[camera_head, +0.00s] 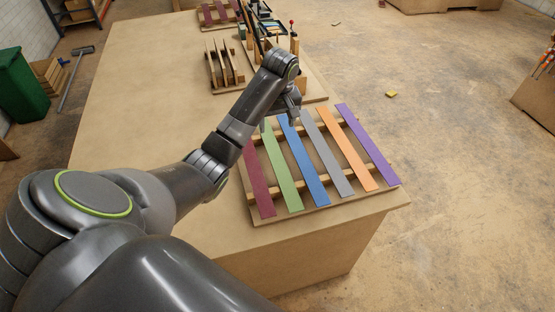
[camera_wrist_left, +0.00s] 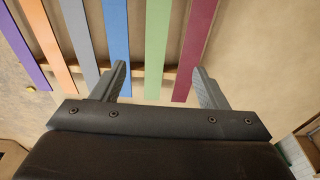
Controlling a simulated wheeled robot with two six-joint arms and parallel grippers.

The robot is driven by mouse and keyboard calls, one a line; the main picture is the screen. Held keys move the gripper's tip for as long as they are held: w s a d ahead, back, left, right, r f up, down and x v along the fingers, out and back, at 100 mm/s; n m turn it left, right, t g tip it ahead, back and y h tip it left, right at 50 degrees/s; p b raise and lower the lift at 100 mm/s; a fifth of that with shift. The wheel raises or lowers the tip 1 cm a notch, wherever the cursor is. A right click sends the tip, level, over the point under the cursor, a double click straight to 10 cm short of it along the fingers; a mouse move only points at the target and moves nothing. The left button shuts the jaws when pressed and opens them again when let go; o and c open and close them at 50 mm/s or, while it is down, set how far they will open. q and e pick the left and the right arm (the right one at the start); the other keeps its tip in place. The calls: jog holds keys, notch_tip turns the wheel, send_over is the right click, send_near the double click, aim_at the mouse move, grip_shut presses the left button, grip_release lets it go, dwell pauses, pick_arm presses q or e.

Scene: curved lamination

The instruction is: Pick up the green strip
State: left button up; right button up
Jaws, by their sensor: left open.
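The green strip (camera_head: 281,170) lies on a wooden rack (camera_head: 258,222), between the maroon strip (camera_head: 259,180) and the blue strip (camera_head: 303,165). My left gripper (camera_head: 283,118) is over the far ends of the green and blue strips, open and holding nothing. In the left wrist view, my left gripper's fingers (camera_wrist_left: 159,70) stand apart. The green strip (camera_wrist_left: 155,45) and the maroon strip (camera_wrist_left: 194,45) both show in the gap, with the green nearer the middle. The blue strip passes by the left finger. The height above the strips is hard to tell. My right gripper is not in view.
Grey (camera_head: 328,155), orange (camera_head: 345,150) and purple (camera_head: 367,145) strips lie to the right on the same rack. Wooden stands (camera_head: 225,68) and a tool holder sit farther back on the table (camera_head: 130,75). The table's left part is clear.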

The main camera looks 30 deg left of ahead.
pick_arm(q)
jog(key=b, duration=0.4)
send_near(276, 158)
jog(key=shift+a+f+p, duration=0.25)
jog(key=shift+f+p, duration=0.35)
jog(key=shift+p, duration=0.35)
jog(key=shift+w+a+f+p, duration=0.1)
jog(key=shift+w+f+p, duration=0.1)
jog(key=shift+f, duration=0.8)
jog(key=shift+w+d+f+p, duration=0.1)
jog(key=shift+f+p, duration=0.05)
jog(key=shift+f, duration=0.85)
jog(key=shift+w+a+f+p, duration=0.1)
jog(key=shift+w+f+p, duration=0.1)
jog(key=shift+f, duration=0.85)
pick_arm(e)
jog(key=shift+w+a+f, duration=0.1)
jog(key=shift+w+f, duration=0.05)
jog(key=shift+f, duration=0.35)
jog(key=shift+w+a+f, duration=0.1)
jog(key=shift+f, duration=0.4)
